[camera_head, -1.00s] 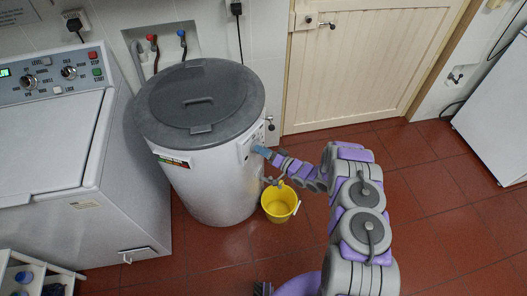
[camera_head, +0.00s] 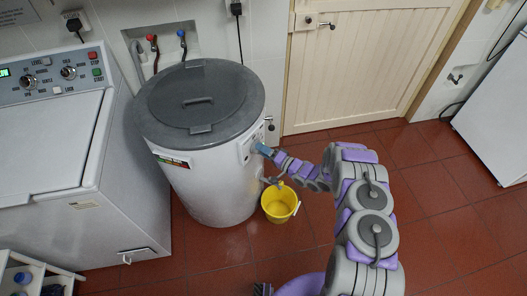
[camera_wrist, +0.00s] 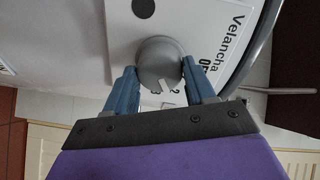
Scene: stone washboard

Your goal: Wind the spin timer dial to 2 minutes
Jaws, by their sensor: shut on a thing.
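The spin timer dial (camera_wrist: 160,60) is a grey round knob with a white pointer mark, on the white control panel (camera_wrist: 200,25) of the spin dryer. In the wrist view the two blue fingers of my gripper (camera_wrist: 160,82) sit on either side of the dial and are shut on it. The white pointer lies toward the gripper side, close to a printed 2; a 3 shows beside it. In the head view my gripper (camera_head: 263,149) reaches the panel on the right side of the white spin dryer (camera_head: 212,185) with its grey lid. The dial is hidden there.
A yellow bucket (camera_head: 280,204) stands on the red tiles below my gripper. A white washing machine (camera_head: 60,160) stands left of the dryer. A cream door (camera_head: 360,60) is behind.

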